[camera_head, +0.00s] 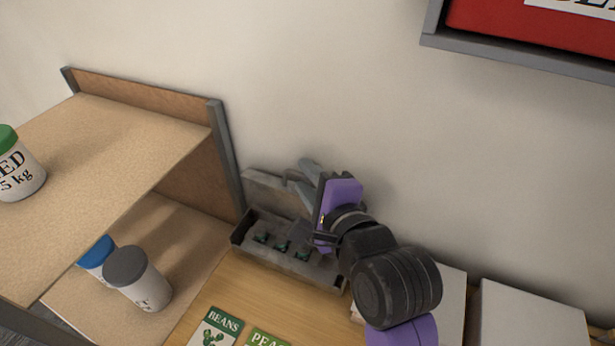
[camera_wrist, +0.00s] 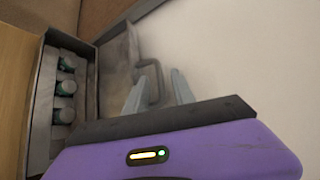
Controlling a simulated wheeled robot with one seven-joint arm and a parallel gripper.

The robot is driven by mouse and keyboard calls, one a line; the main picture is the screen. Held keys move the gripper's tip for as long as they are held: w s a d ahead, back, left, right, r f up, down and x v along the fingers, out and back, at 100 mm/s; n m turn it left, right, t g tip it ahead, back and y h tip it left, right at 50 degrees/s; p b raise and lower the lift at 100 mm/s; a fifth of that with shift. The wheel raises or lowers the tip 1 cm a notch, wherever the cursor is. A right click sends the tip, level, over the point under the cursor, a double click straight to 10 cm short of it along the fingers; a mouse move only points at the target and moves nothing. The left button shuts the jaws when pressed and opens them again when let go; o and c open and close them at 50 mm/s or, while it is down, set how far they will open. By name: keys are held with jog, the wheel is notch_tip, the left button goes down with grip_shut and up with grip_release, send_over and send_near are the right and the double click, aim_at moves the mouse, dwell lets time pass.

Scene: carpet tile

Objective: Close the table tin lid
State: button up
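The grey metal tin (camera_head: 287,262) sits on the wooden table against the wall, with several small dark-green items in its compartments. Its lid (camera_head: 262,186) stands raised at the back, near the wall. In the wrist view the tin body (camera_wrist: 43,110) is at the left and the lid (camera_wrist: 115,75) stands open beside it, with a grey handle (camera_wrist: 152,82) on it. My gripper (camera_head: 303,178) is at the raised lid's right part. In the wrist view its two grey fingers (camera_wrist: 158,88) are apart, close to the handle; I cannot tell whether they touch it.
A wooden shelf unit (camera_head: 120,130) stands at the left, with a green-lidded tub (camera_head: 20,170) on top and a grey-lidded jar (camera_head: 138,280) below. Seed packets (camera_head: 216,328) lie on the table in front. White boxes (camera_head: 525,322) are at the right. A grey-edged shelf (camera_head: 520,55) hangs upper right.

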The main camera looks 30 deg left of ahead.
jog(key=shift+c, duration=0.4)
grip_shut()
jog(key=shift+f, duration=0.1)
dwell(0.8)
